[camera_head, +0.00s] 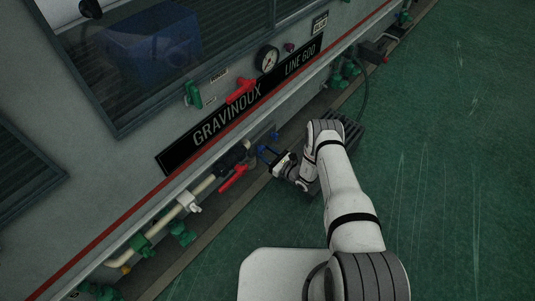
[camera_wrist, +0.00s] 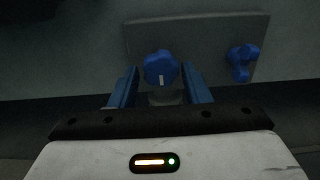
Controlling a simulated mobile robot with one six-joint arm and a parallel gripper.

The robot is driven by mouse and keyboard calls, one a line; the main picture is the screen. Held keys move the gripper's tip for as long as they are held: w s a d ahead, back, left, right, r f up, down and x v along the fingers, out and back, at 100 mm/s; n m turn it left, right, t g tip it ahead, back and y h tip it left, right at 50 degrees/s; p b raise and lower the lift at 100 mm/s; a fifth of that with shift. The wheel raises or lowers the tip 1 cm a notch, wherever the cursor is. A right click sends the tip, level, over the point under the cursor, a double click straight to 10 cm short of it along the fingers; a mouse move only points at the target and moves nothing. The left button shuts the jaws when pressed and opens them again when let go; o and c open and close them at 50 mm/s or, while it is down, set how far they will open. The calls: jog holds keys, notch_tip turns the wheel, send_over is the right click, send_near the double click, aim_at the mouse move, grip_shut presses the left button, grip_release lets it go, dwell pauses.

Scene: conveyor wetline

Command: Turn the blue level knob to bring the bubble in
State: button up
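In the wrist view a round, lobed blue knob (camera_wrist: 160,68) with a small white mark stands out from a grey plate (camera_wrist: 205,35). My gripper (camera_wrist: 160,82) is open, with one blue finger on each side of this knob. Gaps show between the knob and both fingers, so it is not gripped. A second blue knob (camera_wrist: 242,62), more like a handle, is on the same plate to the right. In the head view my gripper (camera_head: 267,154) is at the low edge of the machine, beside a small blue part (camera_head: 275,135). No bubble or level vial can be made out.
Left of my gripper in the head view are a red lever (camera_head: 233,178), pale pipes and green valves (camera_head: 183,233). Above are a nameplate (camera_head: 205,128), a red handle (camera_head: 241,91) and a gauge (camera_head: 267,59). The green floor (camera_head: 450,170) to the right is clear.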

jog(key=c, duration=0.6)
jog(key=shift+d, duration=0.1)
jog(key=shift+n, duration=0.3)
